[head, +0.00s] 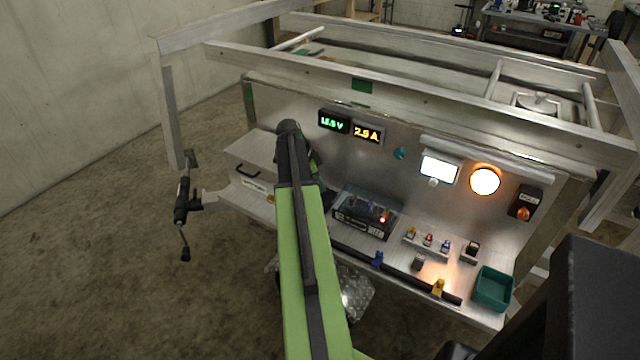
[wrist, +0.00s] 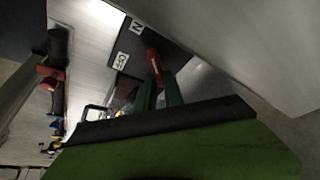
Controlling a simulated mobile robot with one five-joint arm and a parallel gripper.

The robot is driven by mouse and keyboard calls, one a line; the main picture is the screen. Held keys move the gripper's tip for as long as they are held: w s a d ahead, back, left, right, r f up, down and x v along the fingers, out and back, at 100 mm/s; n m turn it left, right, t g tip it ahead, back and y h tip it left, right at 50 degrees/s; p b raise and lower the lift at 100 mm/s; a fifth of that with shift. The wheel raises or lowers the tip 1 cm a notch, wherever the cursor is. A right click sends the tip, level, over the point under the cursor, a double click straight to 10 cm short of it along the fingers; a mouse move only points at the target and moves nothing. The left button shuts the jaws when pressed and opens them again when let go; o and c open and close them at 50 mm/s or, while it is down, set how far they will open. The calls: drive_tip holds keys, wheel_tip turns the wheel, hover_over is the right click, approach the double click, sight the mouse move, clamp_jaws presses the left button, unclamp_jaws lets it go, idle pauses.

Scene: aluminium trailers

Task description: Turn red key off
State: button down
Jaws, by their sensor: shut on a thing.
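The red key (wrist: 154,60) shows in the wrist view in front of a dark plate (wrist: 172,47) with white labels. One label reads OFF (wrist: 121,61); another (wrist: 137,27), partly cut by the view, shows an N. My gripper (wrist: 157,84) has its green fingers closed on the key, one on each side of its lower end. I cannot tell exactly which label the key points to. In the head view my green arm reaches toward the bench panel and hides the gripper and the key.
The aluminium panel carries a green voltage display (head: 333,122), an amber current display (head: 367,133), a lit white screen (head: 439,168) and a glowing orange lamp (head: 484,180). A black box (head: 352,217) with a red light and a teal bin (head: 492,289) stand on the bench.

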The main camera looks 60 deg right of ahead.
drive_tip(key=shift+d, duration=0.3)
drive_tip(key=shift+a, duration=0.25)
drive_tip(key=shift+n, duration=0.3)
drive_tip(key=n+t+h, duration=0.1)
drive_tip(key=n, duration=0.2)
drive_tip(key=shift+n, duration=0.4)
drive_tip(key=n, duration=0.1)
drive_tip(key=n+t, duration=0.1)
drive_tip(key=n, duration=0.1)
drive_tip(key=n+t, duration=0.1)
drive_tip(key=shift+w+n, duration=0.25)
drive_tip(key=shift+n, duration=0.05)
drive_tip(key=n+t, duration=0.1)
drive_tip(key=n, duration=0.3)
drive_tip(key=shift+w+t, duration=0.2)
drive_tip(key=shift+t, duration=0.2)
drive_tip(key=n, duration=0.2)
drive_tip(key=n+t, duration=0.1)
drive_tip(key=n, duration=0.1)
drive_tip(key=shift+w+a+n+y, duration=0.1)
drive_tip(key=shift+w+n+y, duration=0.05)
drive_tip(key=shift+n+y, duration=0.2)
drive_tip(key=shift+t, duration=0.3)
